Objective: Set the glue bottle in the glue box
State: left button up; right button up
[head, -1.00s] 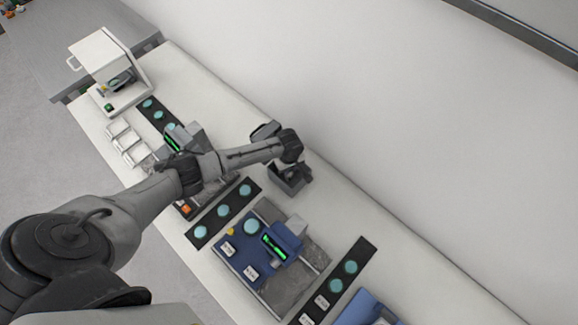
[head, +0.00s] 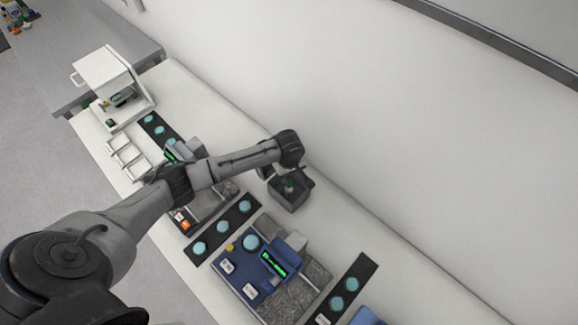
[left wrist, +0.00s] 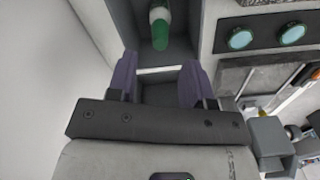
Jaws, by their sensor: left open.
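The glue bottle, green with a pale end, is inside the grey glue box (head: 291,202). The bottle (head: 289,186) shows in the box opening in the head view, and the left wrist view also shows the bottle (left wrist: 160,28). I cannot tell whether it stands squarely on the box floor. My left gripper (left wrist: 160,62) is open, with two purple fingers apart and nothing between them. It is over the near side of the box, with the bottle beyond its fingertips. In the head view its fingers are mostly hidden behind the wrist. My right gripper is not in view.
The box stands close to the wall. A blue instrument (head: 263,265) with a green display sits in front. Dark strips with round teal discs (head: 223,227) lie along the bench. A white cabinet (head: 103,72) stands at the far left end.

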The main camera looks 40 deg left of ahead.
pick_arm(q)
jog(key=shift+r, duration=2.45)
